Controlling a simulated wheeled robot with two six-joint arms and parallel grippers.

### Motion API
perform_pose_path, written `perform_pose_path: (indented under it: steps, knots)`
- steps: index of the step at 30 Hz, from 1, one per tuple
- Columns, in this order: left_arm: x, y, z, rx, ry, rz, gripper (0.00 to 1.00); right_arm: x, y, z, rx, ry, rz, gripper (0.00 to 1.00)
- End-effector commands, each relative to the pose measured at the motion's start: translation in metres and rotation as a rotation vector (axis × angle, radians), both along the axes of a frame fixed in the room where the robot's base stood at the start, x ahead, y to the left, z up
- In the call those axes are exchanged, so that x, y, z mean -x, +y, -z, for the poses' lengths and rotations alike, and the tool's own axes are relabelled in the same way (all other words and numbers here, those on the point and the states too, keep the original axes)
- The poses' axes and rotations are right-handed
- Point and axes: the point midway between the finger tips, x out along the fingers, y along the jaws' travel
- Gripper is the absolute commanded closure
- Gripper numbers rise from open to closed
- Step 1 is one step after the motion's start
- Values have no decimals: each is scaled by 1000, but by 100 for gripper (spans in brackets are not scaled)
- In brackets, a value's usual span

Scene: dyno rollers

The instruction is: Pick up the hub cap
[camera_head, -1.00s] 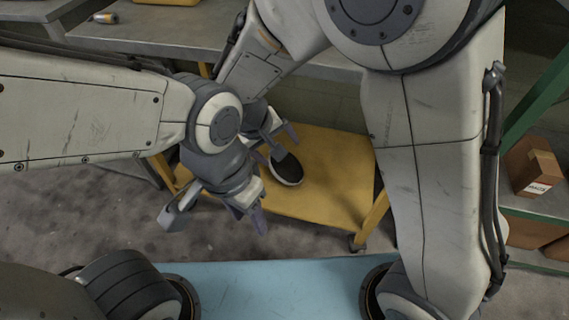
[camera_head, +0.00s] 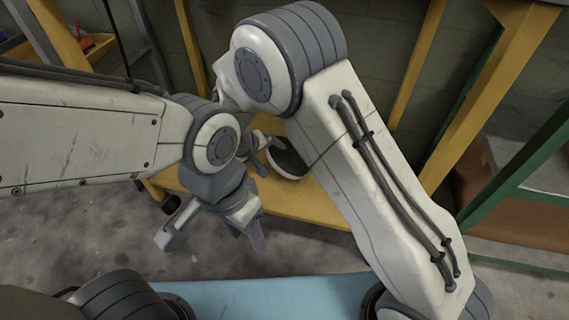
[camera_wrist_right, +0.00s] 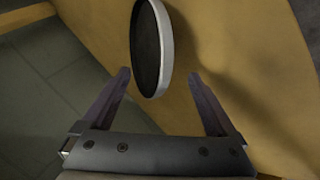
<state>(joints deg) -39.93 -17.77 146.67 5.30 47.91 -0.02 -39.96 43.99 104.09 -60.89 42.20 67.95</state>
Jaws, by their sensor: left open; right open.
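The hub cap, a dark disc with a pale rim (camera_head: 288,163), is at the yellow cart (camera_head: 310,208) in the head view, partly covered by my right arm. In the right wrist view the hub cap (camera_wrist_right: 147,50) stands steeply tilted, seen nearly edge-on, against the yellow surface. My right gripper (camera_wrist_right: 160,78) is open, its fingertips on either side of the disc's lower end in the picture; I cannot tell whether they reach around it. No contact shows. In the head view the right gripper is mostly hidden by my arms. My left gripper (camera_head: 210,238) is open and empty, nearer and lower left.
Yellow frame posts and a green rack (camera_head: 525,170) stand at the right. A blue surface (camera_head: 270,300) lies at the bottom. An orange tray with a red item (camera_head: 85,43) is at the upper left. Grey floor (camera_head: 90,230) is clear at the left.

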Motion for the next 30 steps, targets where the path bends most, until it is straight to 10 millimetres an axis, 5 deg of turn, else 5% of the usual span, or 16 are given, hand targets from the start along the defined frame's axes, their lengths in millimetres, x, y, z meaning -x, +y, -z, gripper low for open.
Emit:
perform_pose_path:
  steps: [15, 23, 25, 30]
  knots:
    - [0, 0, 45, 0, 0, 0, 50, -26, -21, 49, 0, 1, -2, 7]
    - [0, 0, 44, 0, 0, 0, 50, -29, -23, 49, 0, 1, -5, 7]
    - [0, 0, 44, 0, 0, 0, 50, -29, -23, 49, 0, 1, -5, 23]
    - [0, 0, 44, 0, 0, 0, 50, -29, -23, 49, -1, 0, -4, 88]
